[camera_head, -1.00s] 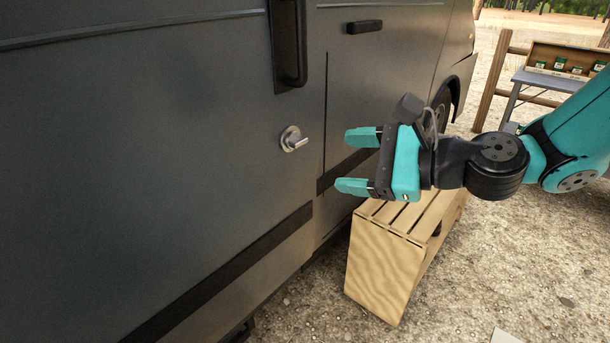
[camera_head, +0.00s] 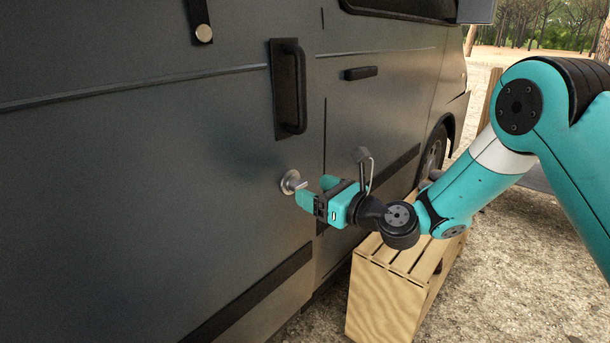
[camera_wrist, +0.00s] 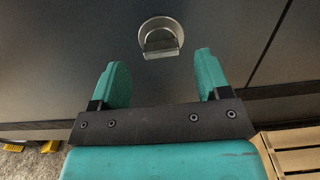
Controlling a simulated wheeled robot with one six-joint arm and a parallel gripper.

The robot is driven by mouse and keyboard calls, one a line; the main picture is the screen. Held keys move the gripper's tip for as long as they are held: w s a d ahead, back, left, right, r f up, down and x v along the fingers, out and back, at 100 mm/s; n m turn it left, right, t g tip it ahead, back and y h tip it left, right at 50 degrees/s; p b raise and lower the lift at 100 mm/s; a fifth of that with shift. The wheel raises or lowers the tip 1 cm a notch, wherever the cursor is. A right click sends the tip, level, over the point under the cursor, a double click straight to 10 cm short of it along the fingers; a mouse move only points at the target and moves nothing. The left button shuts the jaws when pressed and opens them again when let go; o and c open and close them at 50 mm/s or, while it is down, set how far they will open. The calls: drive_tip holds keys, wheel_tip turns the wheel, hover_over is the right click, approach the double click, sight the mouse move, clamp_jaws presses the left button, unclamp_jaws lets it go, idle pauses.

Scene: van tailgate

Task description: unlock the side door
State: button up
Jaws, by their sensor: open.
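The dark grey side door (camera_head: 140,200) of the van fills the left of the head view. Its lock, a round silver metal disc with a short turn lever (camera_head: 291,182), sits below the black door handle (camera_head: 288,88). My gripper (camera_head: 316,191) is at the lock, with its teal fingers pointing at the door. In the wrist view the lock (camera_wrist: 160,38) lies ahead of and between the two open fingers (camera_wrist: 155,75), slightly beyond their tips. The fingers are apart and hold nothing. In the head view the near finger partly covers the lever's end.
A slatted wooden crate (camera_head: 385,295) stands on the gravel below my gripper, beside the van; it also shows in the wrist view (camera_wrist: 295,150). A small black handle (camera_head: 360,73) is on the panel to the right. Gravel at the lower right is open.

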sight(302, 185)
drive_tip(key=x, duration=0.5)
drive_tip(key=c, duration=0.9)
